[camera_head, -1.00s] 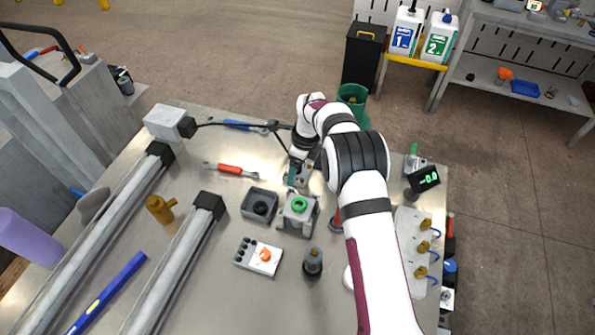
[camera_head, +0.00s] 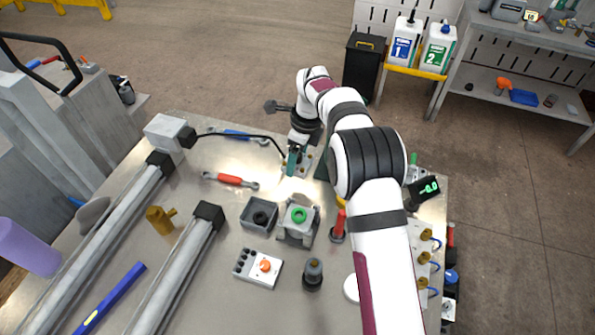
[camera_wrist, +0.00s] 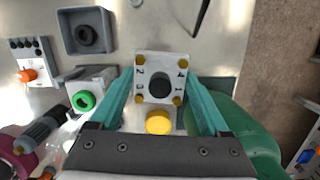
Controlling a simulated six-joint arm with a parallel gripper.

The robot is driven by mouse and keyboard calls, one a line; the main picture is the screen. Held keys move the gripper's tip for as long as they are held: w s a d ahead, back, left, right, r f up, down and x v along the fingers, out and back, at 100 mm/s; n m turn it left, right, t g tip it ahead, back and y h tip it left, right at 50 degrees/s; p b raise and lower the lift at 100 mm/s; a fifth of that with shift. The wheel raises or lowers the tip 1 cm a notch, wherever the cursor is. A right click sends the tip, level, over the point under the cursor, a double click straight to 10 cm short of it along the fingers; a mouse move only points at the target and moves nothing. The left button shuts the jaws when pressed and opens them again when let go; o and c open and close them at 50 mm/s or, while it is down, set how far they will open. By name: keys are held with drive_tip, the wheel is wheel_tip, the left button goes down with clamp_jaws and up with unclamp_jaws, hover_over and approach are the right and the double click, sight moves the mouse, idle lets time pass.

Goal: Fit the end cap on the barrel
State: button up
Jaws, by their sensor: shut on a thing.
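My gripper (camera_wrist: 158,82) has two teal fingers on either side of a pale square plate (camera_wrist: 150,65), which I take as the end cap. The plate has gold bolts at its corners, numbers and a dark round centre. A round yellow part (camera_wrist: 158,122) shows just below it in the wrist view; I cannot tell if they join. In the head view my gripper (camera_head: 293,160) is near the table's far edge. A grey block with a green ring (camera_head: 299,214) stands nearer; it also shows in the wrist view (camera_wrist: 84,101). I cannot tell whether it is the barrel.
A dark square tray (camera_head: 259,215) holding a round dark part sits left of the green-ringed block. A button box (camera_head: 258,263) and a dark knobbed part (camera_head: 313,272) stand nearer. A red-handled tool (camera_head: 338,225) stands to the right. A red wrench (camera_head: 232,180) lies left.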

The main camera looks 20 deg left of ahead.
drive_tip(key=s+r, duration=0.1)
drive_tip(key=s+d+r, duration=0.1)
drive_tip(key=s+r, duration=0.1)
drive_tip(key=shift+s+r, duration=0.1)
drive_tip(key=shift+s, duration=0.05)
drive_tip(key=r+n, duration=0.1)
drive_tip(key=r, duration=0.1)
hover_over(297, 213)
drive_tip(key=shift+d+f, duration=0.15)
drive_tip(key=shift+d, duration=0.05)
drive_tip(key=shift+f, duration=2.65)
drive_tip(key=shift+f, duration=0.15)
drive_tip(key=shift+f, duration=0.3)
drive_tip(key=shift+f, duration=0.25)
drive_tip(key=o, duration=1.5)
